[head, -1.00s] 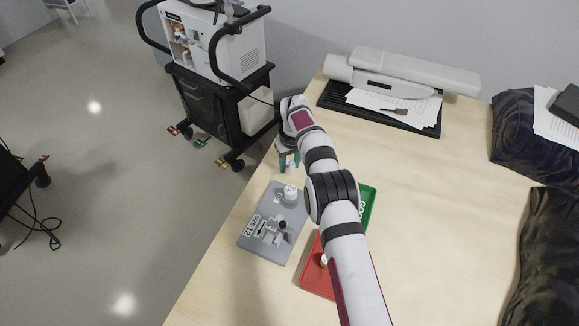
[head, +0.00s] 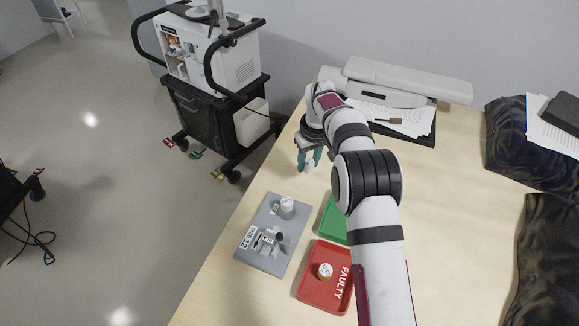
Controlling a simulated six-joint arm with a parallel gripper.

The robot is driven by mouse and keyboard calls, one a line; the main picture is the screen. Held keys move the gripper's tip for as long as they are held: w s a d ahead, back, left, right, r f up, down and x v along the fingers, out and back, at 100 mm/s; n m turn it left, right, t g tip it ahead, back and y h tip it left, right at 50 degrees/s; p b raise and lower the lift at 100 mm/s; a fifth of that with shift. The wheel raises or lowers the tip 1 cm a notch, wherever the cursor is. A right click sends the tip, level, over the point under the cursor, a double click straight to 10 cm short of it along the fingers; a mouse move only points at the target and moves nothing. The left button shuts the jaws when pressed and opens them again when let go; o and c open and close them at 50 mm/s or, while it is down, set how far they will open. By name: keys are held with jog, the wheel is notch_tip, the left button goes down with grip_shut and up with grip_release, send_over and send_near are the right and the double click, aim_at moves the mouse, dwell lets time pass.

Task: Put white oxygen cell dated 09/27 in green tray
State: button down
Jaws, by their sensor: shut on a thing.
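My gripper (head: 309,162) has teal fingers. They are shut on a small white cell (head: 309,167), held above the table beyond the trays; its date cannot be read. The green tray (head: 332,221) is nearer than the gripper and partly hidden behind my arm. Another white cell (head: 288,206) stands upright on the grey tray (head: 257,255); its label is too small to read.
The red tray (head: 315,296), marked FAULTY, holds a white cell with a tan top (head: 325,271). The grey tray also bears small dark and grey parts. A black tray with papers (head: 408,121) lies at the back.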

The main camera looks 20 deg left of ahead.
jog(key=s+d+r, duration=0.3)
jog(key=s+d, duration=0.1)
jog(key=d, duration=0.7)
jog(key=s+d+r, duration=0.3)
jog(key=s+d, duration=0.1)
jog(key=d, duration=0.8)
jog(key=a+f, duration=0.3)
jog(key=w+a+f, duration=0.1)
jog(key=a+f, duration=0.3)
jog(key=w+a+f, duration=0.1)
jog(key=a+f, duration=0.3)
jog(key=shift+f, duration=0.1)
jog(key=shift+f, duration=0.15)
jog(key=shift+f, duration=0.45)
jog(key=c, duration=0.5)
grip_release()
